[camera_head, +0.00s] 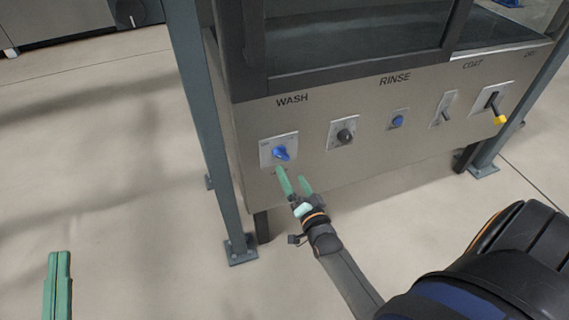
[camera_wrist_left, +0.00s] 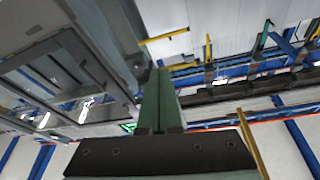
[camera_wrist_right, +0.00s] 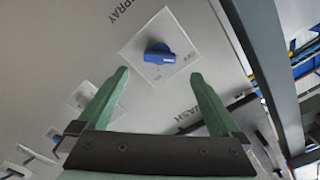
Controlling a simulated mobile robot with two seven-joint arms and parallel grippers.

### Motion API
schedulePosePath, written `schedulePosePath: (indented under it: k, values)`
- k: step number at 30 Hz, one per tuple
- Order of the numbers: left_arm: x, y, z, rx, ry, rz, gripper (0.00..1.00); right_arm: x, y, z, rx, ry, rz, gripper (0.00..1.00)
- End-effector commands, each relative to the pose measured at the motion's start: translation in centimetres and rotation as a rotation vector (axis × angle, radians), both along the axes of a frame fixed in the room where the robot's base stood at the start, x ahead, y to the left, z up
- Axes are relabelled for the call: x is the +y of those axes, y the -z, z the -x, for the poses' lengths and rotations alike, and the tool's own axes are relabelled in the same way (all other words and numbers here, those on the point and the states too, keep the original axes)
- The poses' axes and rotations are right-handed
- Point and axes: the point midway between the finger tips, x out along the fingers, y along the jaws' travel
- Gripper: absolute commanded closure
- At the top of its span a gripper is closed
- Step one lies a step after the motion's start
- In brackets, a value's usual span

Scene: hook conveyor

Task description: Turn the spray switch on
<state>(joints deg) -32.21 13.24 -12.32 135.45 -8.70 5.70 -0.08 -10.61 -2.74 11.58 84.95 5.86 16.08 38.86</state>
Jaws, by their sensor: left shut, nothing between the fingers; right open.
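The spray switch is a blue rotary knob (camera_head: 281,153) on a square white plate, below the WASH label at the left end of the panel. In the right wrist view the knob (camera_wrist_right: 159,57) is seen past my fingertips, its handle lying roughly sideways, with SPRAY lettering near the plate. The small plate markings are hard to read. My right gripper (camera_head: 292,175) is open and empty, just below and in front of the knob, apparently not touching it. My left gripper (camera_head: 59,254) is shut and empty, far left of the panel; it also shows in the left wrist view (camera_wrist_left: 159,72).
A grey post (camera_head: 199,120) stands left of the panel. The floor in front is clear.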

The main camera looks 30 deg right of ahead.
Motion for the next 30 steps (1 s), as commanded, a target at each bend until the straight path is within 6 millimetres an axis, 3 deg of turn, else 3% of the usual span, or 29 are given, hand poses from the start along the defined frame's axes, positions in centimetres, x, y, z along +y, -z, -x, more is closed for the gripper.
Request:
schedulePosePath:
  k: [9,18,24,30]
  values:
    - [-0.7,-6.3,2.8,-0.297,0.051,-0.002,1.0,-0.6,0.1,-2.5,-0.003,0.0,0.002,0.0]
    - [-1.3,-10.8,6.6,-0.551,0.105,-0.006,1.0,-1.1,0.1,-4.5,-0.001,0.0,0.0,0.0]
    - [-1.4,-9.5,6.6,-0.542,0.116,0.009,1.0,-1.6,0.2,-6.4,-0.001,0.0,0.0,0.0]
    - [-1.4,-9.4,6.5,-0.537,0.119,0.014,1.0,-1.7,0.0,-6.9,0.0,0.0,0.001,0.0]
